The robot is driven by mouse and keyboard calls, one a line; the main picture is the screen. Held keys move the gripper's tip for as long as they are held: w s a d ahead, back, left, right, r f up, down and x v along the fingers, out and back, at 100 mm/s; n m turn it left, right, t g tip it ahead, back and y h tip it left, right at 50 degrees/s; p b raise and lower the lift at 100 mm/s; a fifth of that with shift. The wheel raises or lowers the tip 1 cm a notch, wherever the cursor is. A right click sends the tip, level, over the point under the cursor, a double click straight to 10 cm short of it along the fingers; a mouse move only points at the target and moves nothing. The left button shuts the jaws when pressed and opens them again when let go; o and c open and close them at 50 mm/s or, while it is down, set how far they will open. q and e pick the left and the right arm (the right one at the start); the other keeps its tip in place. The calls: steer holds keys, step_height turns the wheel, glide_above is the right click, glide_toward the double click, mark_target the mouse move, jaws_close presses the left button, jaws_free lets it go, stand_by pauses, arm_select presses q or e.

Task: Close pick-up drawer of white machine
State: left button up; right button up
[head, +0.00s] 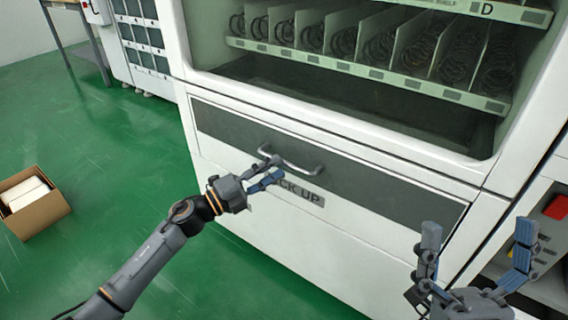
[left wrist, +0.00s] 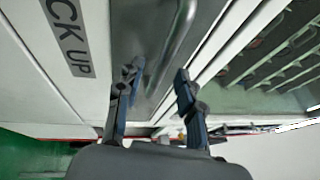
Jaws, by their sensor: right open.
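The white machine (head: 345,235) fills the middle of the head view. Its pick-up drawer has a dark front panel (head: 400,180) with a curved grey handle (head: 291,160) and a "PICK UP" label (head: 300,192). The drawer front looks about flush with the machine; I cannot tell whether a small gap remains. My left gripper (head: 271,170) is at the left end of the handle. In the left wrist view the fingers (left wrist: 157,82) are open, with the handle (left wrist: 175,42) running between and beyond the tips. Contact is unclear. My right gripper (head: 479,232) is open and empty at lower right.
Above the drawer is an open display bay with a shelf (head: 375,72) of spiral coils. A cardboard box (head: 40,215) sits on the green floor (head: 110,150) at left. Another machine (head: 140,45) stands behind left. A unit with a red part (head: 556,207) is at right.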

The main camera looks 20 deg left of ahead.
arm_select(q)
steer(key=v, duration=0.8)
steer(key=shift+d, duration=0.1)
